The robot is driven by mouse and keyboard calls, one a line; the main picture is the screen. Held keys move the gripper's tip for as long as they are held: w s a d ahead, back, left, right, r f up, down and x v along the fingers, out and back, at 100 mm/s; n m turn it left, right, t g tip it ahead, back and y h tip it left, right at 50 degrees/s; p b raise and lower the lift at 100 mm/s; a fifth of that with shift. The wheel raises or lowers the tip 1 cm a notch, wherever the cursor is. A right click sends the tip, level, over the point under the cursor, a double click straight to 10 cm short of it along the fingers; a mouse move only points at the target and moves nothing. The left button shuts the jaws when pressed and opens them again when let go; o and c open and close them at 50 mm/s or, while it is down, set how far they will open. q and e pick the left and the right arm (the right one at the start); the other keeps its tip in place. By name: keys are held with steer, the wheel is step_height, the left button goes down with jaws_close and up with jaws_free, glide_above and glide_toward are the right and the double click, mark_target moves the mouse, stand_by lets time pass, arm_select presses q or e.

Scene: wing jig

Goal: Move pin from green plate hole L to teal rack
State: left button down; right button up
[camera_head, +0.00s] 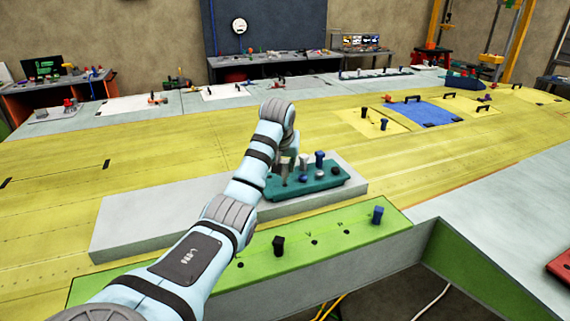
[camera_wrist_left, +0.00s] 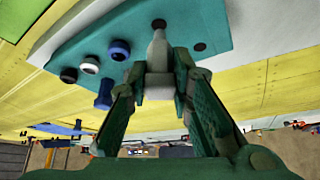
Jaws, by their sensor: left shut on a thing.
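The teal rack (camera_head: 330,183) sits on a pale grey block and holds several pins. A blue pin (camera_head: 319,158) and a dark pin (camera_head: 336,170) stand in it. My left gripper (camera_head: 284,168) is over the rack's left part, pointing down. In the left wrist view its fingers (camera_wrist_left: 162,84) are shut on a grey pin (camera_wrist_left: 157,48). The pin's narrow end is at a dark rack hole (camera_wrist_left: 158,23); I cannot tell whether it is inside. Another rack hole (camera_wrist_left: 199,47) beside it is empty. The green plate (camera_head: 210,279) is in front. My right gripper is not in view.
The grey block (camera_head: 130,223) has bare room left of the rack. The yellow panel (camera_head: 60,155) lies behind.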

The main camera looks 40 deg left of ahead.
arm_select(q)
steer(key=shift+s+d, duration=0.1)
steer(key=shift+d, duration=0.05)
steer(key=shift+f, duration=0.1)
steer(key=shift+f+b, duration=0.5)
steer(key=shift+f, duration=0.8)
steer(key=c, duration=1.3)
jaws_free()
steer(key=shift+c, duration=0.2)
steer(key=v, duration=0.7)
steer(key=shift+r, duration=0.25)
